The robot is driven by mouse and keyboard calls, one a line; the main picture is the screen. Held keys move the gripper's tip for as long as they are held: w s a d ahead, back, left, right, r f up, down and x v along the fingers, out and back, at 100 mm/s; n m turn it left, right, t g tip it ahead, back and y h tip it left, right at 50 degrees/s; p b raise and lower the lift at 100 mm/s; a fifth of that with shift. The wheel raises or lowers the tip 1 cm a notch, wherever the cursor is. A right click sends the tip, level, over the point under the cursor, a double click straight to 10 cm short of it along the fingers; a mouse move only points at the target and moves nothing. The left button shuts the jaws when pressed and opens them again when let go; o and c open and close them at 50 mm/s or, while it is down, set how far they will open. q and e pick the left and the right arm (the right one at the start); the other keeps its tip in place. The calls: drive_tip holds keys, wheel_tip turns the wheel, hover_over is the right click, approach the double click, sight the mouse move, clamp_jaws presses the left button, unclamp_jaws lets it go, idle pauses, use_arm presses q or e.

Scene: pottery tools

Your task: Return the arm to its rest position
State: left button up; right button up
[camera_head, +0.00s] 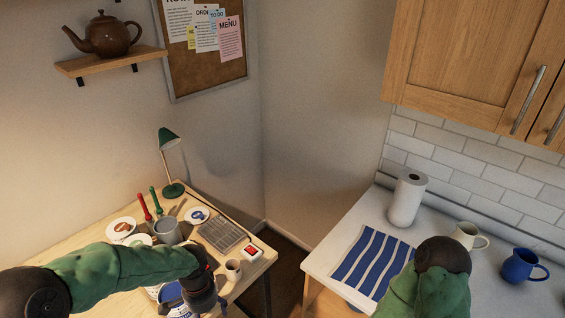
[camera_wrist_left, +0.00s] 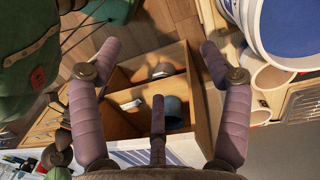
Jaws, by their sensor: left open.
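My left arm (camera_head: 130,265), in a green sleeve, reaches in from the left over the front of the wooden worktable. My left gripper (camera_head: 205,296) is at its end, near the table's front right, beside a white and blue tub (camera_head: 172,298). In the left wrist view my left gripper (camera_wrist_left: 158,55) has its fingers spread, with nothing between them. A wooden divided box (camera_wrist_left: 125,75) lies beyond the fingers. My right arm (camera_head: 428,285) shows at the lower right; its gripper is out of view.
The worktable holds a grey pot (camera_head: 167,231), a beige cup (camera_head: 233,270), a green lamp (camera_head: 170,150) and small tools. The counter at right has a paper towel roll (camera_head: 405,200), a striped cloth (camera_head: 370,262), a cream mug (camera_head: 467,236) and a blue mug (camera_head: 520,266).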

use_arm(q)
drive_tip(key=s+d+f+n+h+b, duration=0.2)
drive_tip(key=s+d+f+n+b, duration=0.1)
drive_tip(key=f, duration=1.1)
drive_tip(key=s+d+f+n+t+h+b, duration=0.1)
drive_tip(key=s+d+f+n+b, duration=0.3)
drive_tip(key=s+f, duration=0.5)
drive_tip(key=d+f+n, duration=0.2)
drive_tip(key=d+f, duration=0.1)
drive_tip(key=f, duration=0.3)
drive_tip(key=shift+d+n+h+b, duration=0.3)
drive_tip(key=shift+d+h, duration=0.1)
